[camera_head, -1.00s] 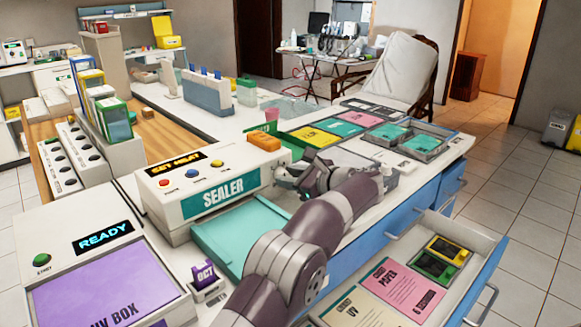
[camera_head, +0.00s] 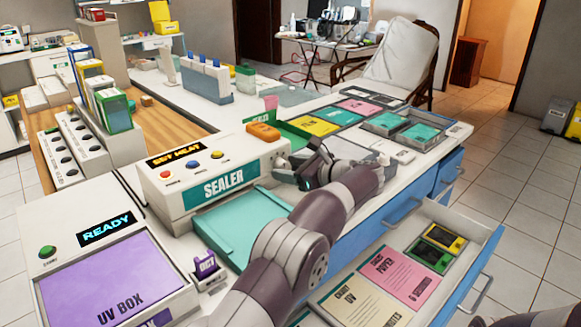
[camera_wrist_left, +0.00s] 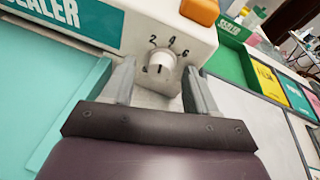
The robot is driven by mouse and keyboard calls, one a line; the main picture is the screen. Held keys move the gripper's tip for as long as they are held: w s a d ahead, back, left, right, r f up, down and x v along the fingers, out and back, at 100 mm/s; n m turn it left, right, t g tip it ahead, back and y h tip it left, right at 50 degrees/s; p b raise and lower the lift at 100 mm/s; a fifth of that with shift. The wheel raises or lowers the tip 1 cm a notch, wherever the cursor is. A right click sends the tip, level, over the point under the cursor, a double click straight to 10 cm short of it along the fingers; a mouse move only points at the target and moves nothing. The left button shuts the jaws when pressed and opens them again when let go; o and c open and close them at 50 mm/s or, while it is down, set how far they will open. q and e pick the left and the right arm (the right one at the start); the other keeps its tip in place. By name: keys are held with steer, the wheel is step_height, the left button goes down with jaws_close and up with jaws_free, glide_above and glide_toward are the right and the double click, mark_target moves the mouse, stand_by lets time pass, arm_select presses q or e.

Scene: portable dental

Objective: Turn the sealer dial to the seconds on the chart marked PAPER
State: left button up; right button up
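The white sealer (camera_head: 172,186) stands on the counter with a teal SEALER label and "SET HEAT" display. Its dial (camera_wrist_left: 160,66), a pale round knob with a dark line, shows in the left wrist view. The numbers 2, 4 and 6 arc above it; which one the line marks is hard to tell. My left gripper (camera_wrist_left: 159,72) is open, with one finger on each side of the dial; contact is unclear. In the head view my left gripper (camera_head: 312,168) is at the sealer's right end and the dial is hidden. The pink PAPER chart (camera_head: 398,272) appears to read 6 SECONDS.
A teal tray (camera_head: 236,232) is in front of the sealer. The UV box (camera_head: 115,275) is at left. An orange block (camera_head: 263,131) sits on the sealer.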

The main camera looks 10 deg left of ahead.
arm_select(q)
steer(key=shift+d+r, duration=0.1)
steer(key=v, duration=1.2)
steer(key=shift+s+d+p, duration=0.15)
steer(key=shift+d+p, duration=0.15)
steer(key=shift+p, duration=0.1)
